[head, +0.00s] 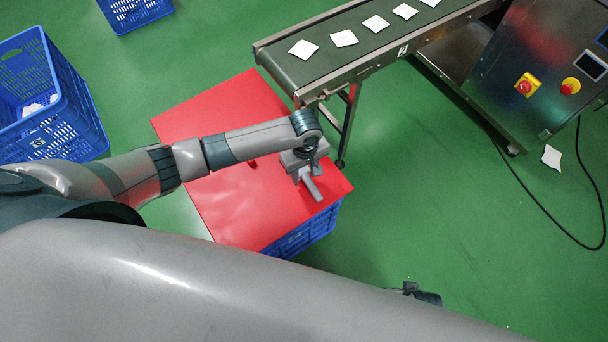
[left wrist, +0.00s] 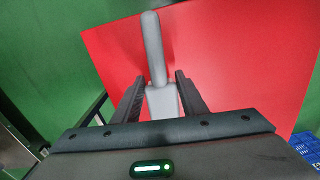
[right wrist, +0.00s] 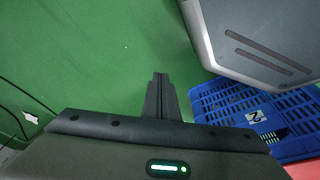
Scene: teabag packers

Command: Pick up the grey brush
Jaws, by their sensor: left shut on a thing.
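The grey brush (head: 313,190) is at the right part of the red tabletop, its handle pointing toward the table's near right corner. My left gripper (head: 305,171) is over it and shut on it. In the left wrist view the brush's handle (left wrist: 153,48) points away from the gripper, and the fingers (left wrist: 160,96) stand on either side of its wider grey part. The rest of the brush is hidden; I cannot tell whether it touches the tabletop. My right gripper (right wrist: 160,95) is shut and empty over the green floor.
The red tabletop (head: 215,205) rests on a blue crate (head: 300,236). A conveyor (head: 345,62) with several white teabags runs behind it. Another blue crate (head: 75,110) stands at the left. A control cabinet (head: 540,70) and black cable are at the right.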

